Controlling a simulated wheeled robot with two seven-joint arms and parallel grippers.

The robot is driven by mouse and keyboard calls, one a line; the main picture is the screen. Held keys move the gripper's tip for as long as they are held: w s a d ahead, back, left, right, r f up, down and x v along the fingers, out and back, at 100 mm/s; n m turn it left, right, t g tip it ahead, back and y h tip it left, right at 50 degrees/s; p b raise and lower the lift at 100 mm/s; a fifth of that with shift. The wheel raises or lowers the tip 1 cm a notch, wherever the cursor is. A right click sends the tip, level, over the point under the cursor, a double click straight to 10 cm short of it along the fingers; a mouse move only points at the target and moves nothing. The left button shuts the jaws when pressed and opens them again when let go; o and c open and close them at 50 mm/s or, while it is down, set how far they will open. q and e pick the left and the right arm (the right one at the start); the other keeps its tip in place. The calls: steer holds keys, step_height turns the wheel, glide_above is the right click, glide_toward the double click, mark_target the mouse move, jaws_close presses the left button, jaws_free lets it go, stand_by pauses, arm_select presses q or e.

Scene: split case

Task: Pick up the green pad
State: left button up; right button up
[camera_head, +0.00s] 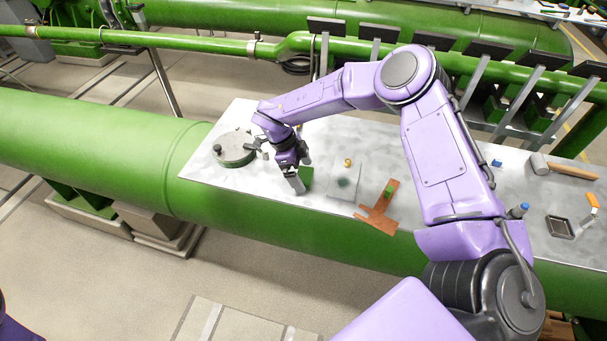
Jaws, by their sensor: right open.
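A green pad (307,174) shows at the front part of the metal table, partly hidden behind the fingers of my right gripper. My right gripper (297,184) points down right at the pad and is open. I cannot tell whether its fingers touch the pad or stand around it. A smaller green block (389,191) is on a brown T-shaped piece (378,212) further right. My left gripper is not in view.
A round grey-topped green case (234,149) stands left of the gripper. A grey plate (343,183) and a small yellow piece (348,162) lie to the right. A hammer (565,167) and black tray (559,227) lie at far right. My right arm spans the table.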

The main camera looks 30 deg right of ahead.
mark_target(311, 178)
steer(key=shift+s+r, duration=0.15)
steer(key=shift+s, duration=0.05)
steer(key=shift+c, duration=0.7)
steer(key=shift+s+r, duration=0.15)
steer(key=shift+s, duration=0.05)
steer(key=c, duration=0.5)
steer(key=shift+a, duration=0.1)
steer(key=c, duration=0.4)
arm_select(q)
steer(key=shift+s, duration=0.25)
arm_select(e)
steer(key=shift+w, duration=0.15)
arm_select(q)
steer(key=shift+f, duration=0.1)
